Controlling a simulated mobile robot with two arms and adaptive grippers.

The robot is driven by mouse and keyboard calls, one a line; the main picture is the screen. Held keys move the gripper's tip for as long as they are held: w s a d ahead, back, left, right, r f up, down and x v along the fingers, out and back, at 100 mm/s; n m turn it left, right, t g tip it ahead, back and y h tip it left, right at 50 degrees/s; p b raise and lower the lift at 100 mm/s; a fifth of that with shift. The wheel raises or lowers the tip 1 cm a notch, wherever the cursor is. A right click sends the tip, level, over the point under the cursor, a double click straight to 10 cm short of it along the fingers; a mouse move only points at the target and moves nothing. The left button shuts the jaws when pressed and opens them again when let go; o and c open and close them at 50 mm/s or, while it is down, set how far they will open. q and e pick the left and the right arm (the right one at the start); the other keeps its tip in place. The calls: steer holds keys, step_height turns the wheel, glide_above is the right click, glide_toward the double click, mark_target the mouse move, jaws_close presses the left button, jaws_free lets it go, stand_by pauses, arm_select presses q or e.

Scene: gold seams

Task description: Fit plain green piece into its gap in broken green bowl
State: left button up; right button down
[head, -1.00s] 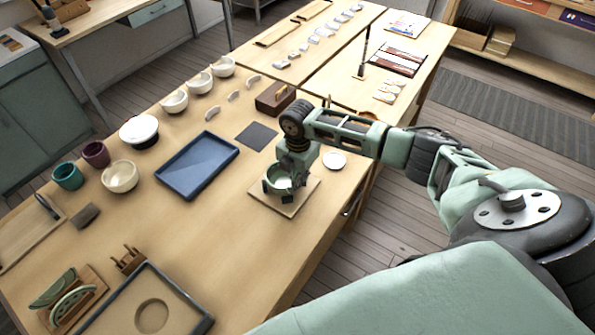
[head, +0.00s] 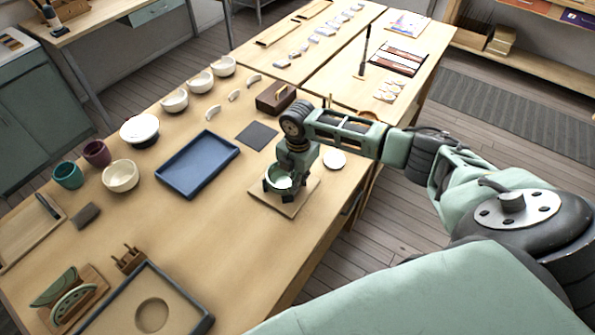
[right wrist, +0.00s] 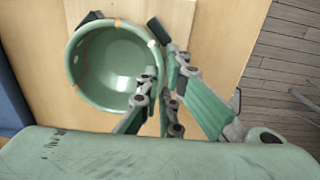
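The broken green bowl (right wrist: 112,65) stands upright on a square wooden board (head: 290,207) at the table's right edge; it also shows in the head view (head: 277,181). Orange-gold seam marks show on its rim at the top and left in the right wrist view. My right gripper (right wrist: 156,52) is at the bowl's right rim, its fingers apart, one over the bowl's inside and one outside. The fingers hide that stretch of rim. I cannot make out the plain green piece separately. My left gripper is out of view.
A white dish (head: 335,160) sits just right of the board. A dark mat (head: 256,136), a wooden block (head: 276,98) and a blue tray (head: 198,164) lie behind and left. Several cups and bowls stand farther left. The table's front middle is clear.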

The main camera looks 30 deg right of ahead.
steer(key=c, duration=1.9)
jaws_free()
steer(key=shift+o, duration=0.4)
steer(key=o, duration=0.4)
steer(key=shift+r, duration=0.1)
steer(key=shift+r+p, duration=2.8)
steer(key=shift+r, duration=0.15)
steer(key=shift+f, duration=0.1)
